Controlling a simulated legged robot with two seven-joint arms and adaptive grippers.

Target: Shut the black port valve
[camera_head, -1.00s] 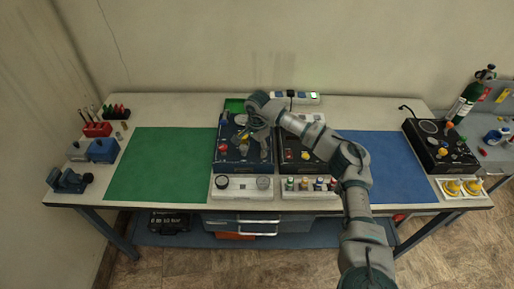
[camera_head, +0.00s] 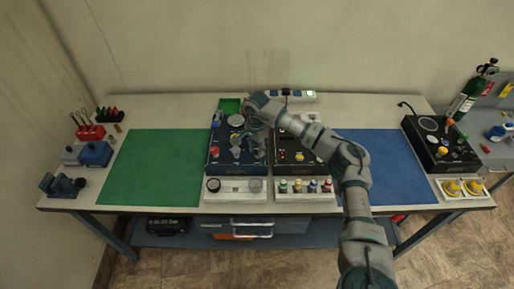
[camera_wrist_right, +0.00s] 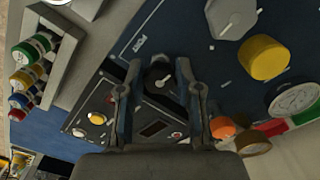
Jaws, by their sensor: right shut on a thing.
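The black port valve (camera_wrist_right: 157,78) is a small dark knob with a pale pointer mark, beside the "PORT" lettering on the dark blue panel (camera_wrist_right: 122,47) in the right wrist view. My right gripper (camera_wrist_right: 159,70) has one finger on each side of this knob and is shut on it. In the head view my right gripper (camera_head: 257,146) reaches down over the right part of the dark blue panel (camera_head: 219,163), and its wrist and fingers hide the knob there. My left gripper is in neither view.
Close to the fingers are a yellow knob (camera_wrist_right: 264,57), a grey knob (camera_wrist_right: 232,16), an orange knob (camera_wrist_right: 222,127) and a gauge (camera_wrist_right: 293,97). A second black panel (camera_head: 291,155) adjoins on the right. The green mat (camera_head: 150,168) and blue mat (camera_head: 385,168) are clear.

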